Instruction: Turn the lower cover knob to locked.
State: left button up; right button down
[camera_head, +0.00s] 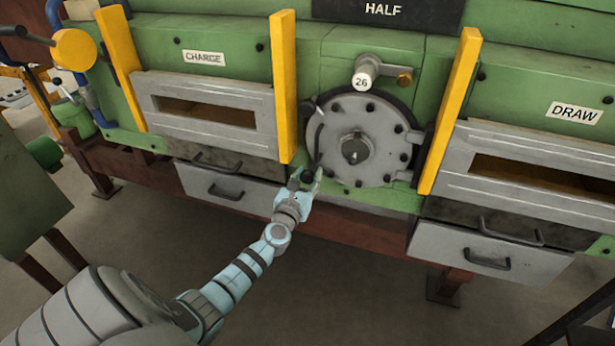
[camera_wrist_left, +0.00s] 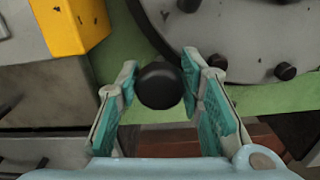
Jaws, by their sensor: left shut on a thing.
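The round grey cover (camera_head: 375,125) with bolts around its rim is set in the green furnace front. A black round knob (camera_head: 307,177) sits at its lower left edge; it also shows in the left wrist view (camera_wrist_left: 160,86). My left gripper (camera_head: 304,181) reaches up to this knob from below. In the left wrist view its two teal-padded fingers (camera_wrist_left: 160,92) stand on either side of the knob, shut on it. The knob's mount and any locked marking are hidden or too small to tell. My right gripper is not in view.
Yellow posts (camera_head: 284,88) flank the cover on both sides. The CHARGE opening (camera_head: 205,98) is at left, and the DRAW opening (camera_head: 535,150) at right. Grey drawers (camera_head: 235,187) with black handles sit below them. A round tag marked 26 (camera_head: 362,81) is above the cover.

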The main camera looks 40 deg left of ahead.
pick_arm(q)
jog(key=shift+f+n, duration=0.1)
jog(key=shift+n, duration=0.4)
jog(key=n+b, duration=0.1)
jog(key=n, duration=0.3)
jog(key=shift+f+b, duration=0.1)
jog(key=shift+b, duration=0.25)
jog(key=n+b, duration=0.1)
jog(key=n, duration=0.3)
jog(key=shift+s+a+n+b, duration=0.1)
jog(key=shift+a+n+b, duration=0.05)
jog(key=shift+n+b, duration=0.15)
jog(key=n+b, duration=0.2)
jog(key=n, duration=0.3)
jog(key=shift+f, duration=0.15)
jog(key=shift+n+b, duration=0.75)
jog(key=shift+n, duration=1.35)
jog(key=o, duration=1.1)
jog(key=shift+o, duration=0.2)
